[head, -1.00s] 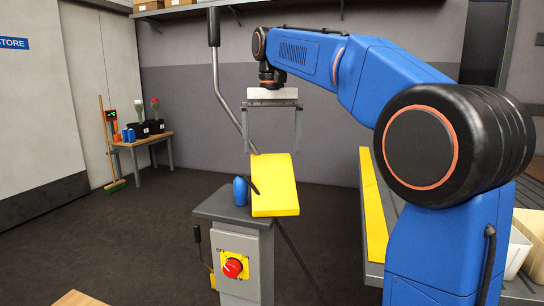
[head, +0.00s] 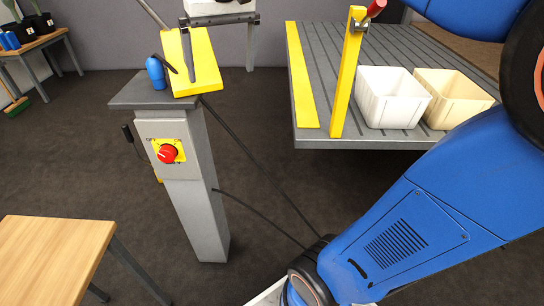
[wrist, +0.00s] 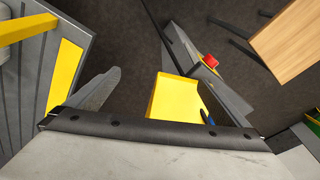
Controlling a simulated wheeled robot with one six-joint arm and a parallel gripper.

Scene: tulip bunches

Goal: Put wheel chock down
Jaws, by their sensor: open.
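The wheel chock appears to be the yellow slab-like wedge (head: 203,62) lying tilted on top of a grey pedestal (head: 150,94). A dark strip, perhaps a handle or strap, shows at its left side. In the wrist view the yellow chock (wrist: 172,97) lies below the palm, between the finger lines. My gripper (head: 221,75) is open, its fingers hanging down at the chock. The left finger overlaps the chock in the head view, and the right finger stands clear to its right. I cannot tell whether a finger touches it.
A blue bottle (head: 155,72) stands beside the chock. A red button (head: 167,154) is on the pedestal front. A slatted grey platform (head: 385,50) holds a white bin (head: 390,98), a cream bin (head: 453,97) and a yellow post (head: 345,75). A wooden table (head: 50,255) is at lower left.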

